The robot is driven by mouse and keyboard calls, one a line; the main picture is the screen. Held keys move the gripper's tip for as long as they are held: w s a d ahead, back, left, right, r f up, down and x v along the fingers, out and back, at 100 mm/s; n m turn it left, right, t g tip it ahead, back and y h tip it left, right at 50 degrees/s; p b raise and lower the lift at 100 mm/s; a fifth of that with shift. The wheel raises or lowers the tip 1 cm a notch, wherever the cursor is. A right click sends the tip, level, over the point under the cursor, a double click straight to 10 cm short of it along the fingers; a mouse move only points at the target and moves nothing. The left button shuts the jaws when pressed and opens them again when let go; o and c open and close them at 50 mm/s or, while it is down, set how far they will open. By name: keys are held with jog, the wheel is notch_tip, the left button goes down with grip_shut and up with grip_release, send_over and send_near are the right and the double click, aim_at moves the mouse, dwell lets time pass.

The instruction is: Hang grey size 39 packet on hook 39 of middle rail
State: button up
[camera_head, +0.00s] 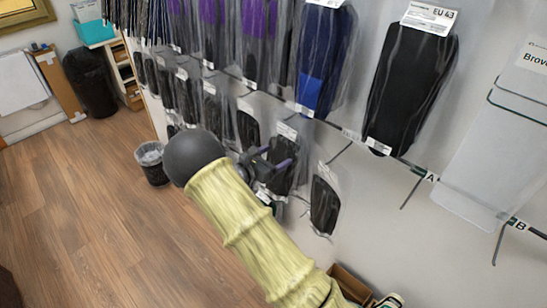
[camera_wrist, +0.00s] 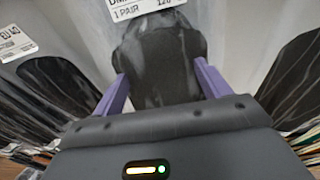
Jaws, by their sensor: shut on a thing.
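My gripper (camera_head: 275,160) is at the lower row of packets on the wall. In the wrist view its two purple fingers (camera_wrist: 162,90) stand on either side of a dark grey packet (camera_wrist: 160,62), shut on it. The packet's white label, at the top edge of that view, is cut off; "1 PAIR" can be read but no size. In the head view the packet (camera_head: 286,150) is partly hidden by my gripper. I cannot tell whether it hangs on a hook, and I cannot read hook 39 or the rail's numbers.
A packet labelled EU 40 (camera_wrist: 55,85) is close on the left in the wrist view, and another dark packet (camera_wrist: 290,85) on the right. In the head view a small black packet (camera_head: 324,205) hangs to the right. A large EU 43 packet (camera_head: 410,85) hangs above.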

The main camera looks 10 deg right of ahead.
jog(key=o, duration=1.3)
jog(key=shift+o, duration=0.2)
jog(key=b+v, duration=0.3)
jog(key=v, duration=1.4)
jog(key=shift+a, duration=0.25)
jog(key=shift+f, duration=0.1)
